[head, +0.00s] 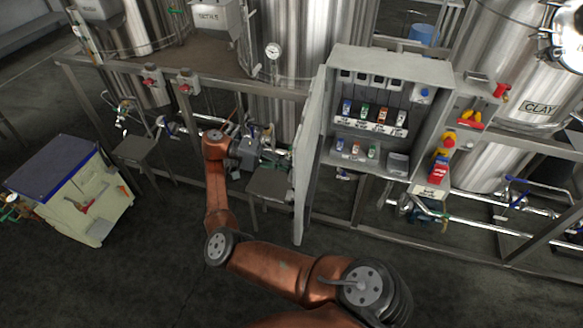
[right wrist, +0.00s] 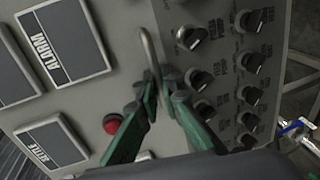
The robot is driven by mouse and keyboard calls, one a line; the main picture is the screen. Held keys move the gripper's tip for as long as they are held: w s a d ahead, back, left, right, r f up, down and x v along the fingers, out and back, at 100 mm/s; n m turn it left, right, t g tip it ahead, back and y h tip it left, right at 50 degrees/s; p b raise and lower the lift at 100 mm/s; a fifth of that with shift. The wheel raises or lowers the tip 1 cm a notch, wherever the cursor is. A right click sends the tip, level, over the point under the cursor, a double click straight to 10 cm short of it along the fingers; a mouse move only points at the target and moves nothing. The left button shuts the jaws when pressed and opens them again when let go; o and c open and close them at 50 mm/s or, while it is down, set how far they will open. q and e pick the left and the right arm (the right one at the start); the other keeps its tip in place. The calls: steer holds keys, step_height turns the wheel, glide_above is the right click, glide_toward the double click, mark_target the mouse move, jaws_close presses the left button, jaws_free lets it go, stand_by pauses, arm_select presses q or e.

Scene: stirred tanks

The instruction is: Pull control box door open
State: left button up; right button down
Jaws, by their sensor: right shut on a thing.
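The grey control box (head: 393,66) stands right of the middle in the head view. Its door (head: 306,165) stands swung open to the left, seen nearly edge-on, so the coloured switches inside show. My right gripper (head: 280,157) is at the outer face of the door. In the right wrist view its green fingers (right wrist: 157,88) are shut on the metal door handle (right wrist: 148,45). Black knobs, a red button and the dark ALARM panel lie around the handle on the door face (right wrist: 115,78). My left gripper is not in view.
A cream cart with a blue top (head: 55,165) stands at the left. A small grey stand (head: 269,184) is just left of the door. Metal tanks, pipes and a frame rail (head: 500,140) lie behind. Open dark floor (head: 110,285) is in front.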

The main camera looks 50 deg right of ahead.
steer(key=shift+d, duration=0.1)
steer(key=c, duration=2.3)
jaws_free()
steer(key=shift+c, duration=0.2)
steer(key=v, duration=0.7)
steer(key=shift+w, duration=0.2)
